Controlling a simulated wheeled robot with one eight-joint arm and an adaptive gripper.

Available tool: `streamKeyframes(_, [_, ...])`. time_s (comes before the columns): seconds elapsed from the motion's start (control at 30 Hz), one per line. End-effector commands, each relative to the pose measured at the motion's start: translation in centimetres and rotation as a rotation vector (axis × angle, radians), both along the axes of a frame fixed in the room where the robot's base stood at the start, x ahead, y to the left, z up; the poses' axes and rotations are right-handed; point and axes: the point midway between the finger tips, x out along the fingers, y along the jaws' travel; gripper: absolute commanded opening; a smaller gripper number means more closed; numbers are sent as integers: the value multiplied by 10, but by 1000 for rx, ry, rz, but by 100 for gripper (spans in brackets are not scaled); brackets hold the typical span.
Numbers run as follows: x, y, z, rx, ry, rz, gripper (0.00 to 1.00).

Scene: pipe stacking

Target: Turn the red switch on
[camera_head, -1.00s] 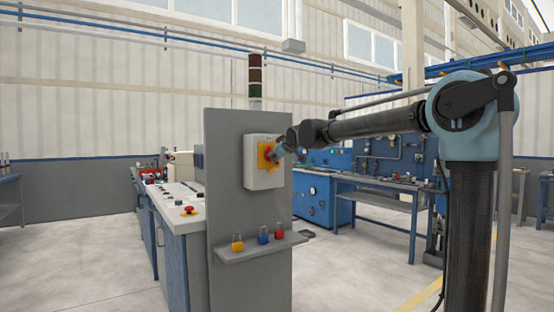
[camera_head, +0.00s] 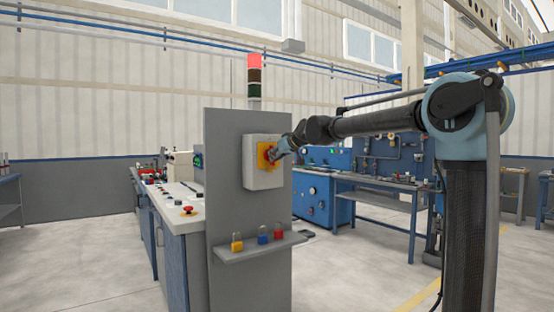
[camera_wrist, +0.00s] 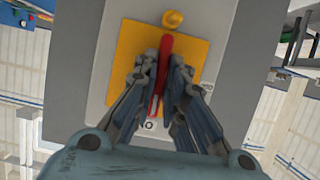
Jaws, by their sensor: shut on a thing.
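The red switch (camera_wrist: 165,62) is a rotary handle on a yellow plate (camera_wrist: 125,65), set on a light grey box (camera_head: 262,180). The box is mounted on a grey upright panel (camera_head: 228,130). In the wrist view the red handle runs up and down the picture, between the two fingers. My gripper (camera_wrist: 168,85) is shut on the handle, and its fingers hide part of it. In the head view my gripper (camera_head: 278,150) reaches the switch from the right and covers part of it. The signal tower (camera_head: 254,62) above the panel has its top red lamp lit.
Yellow, blue and red padlocks (camera_head: 262,236) sit on a small shelf (camera_head: 250,252) below the box. A machine console (camera_head: 180,205) with a red button stands to the left. A blue workbench (camera_head: 385,185) stands behind my arm. Floor in front is clear.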

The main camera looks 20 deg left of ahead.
Motion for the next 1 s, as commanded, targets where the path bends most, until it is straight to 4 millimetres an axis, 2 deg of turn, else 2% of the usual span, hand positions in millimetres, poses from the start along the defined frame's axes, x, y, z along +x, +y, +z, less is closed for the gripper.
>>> streamKeyframes(0.57, [3, -1, 2, 35, 33, -5, 0])
streamKeyframes(0.6, [3, -1, 2, 35, 33, -5, 14])
streamKeyframes(0.7, [2, -1, 1, 33, 34, -4, 31])
streamKeyframes(1.0, [1, -1, 1, 32, 34, -2, 31])
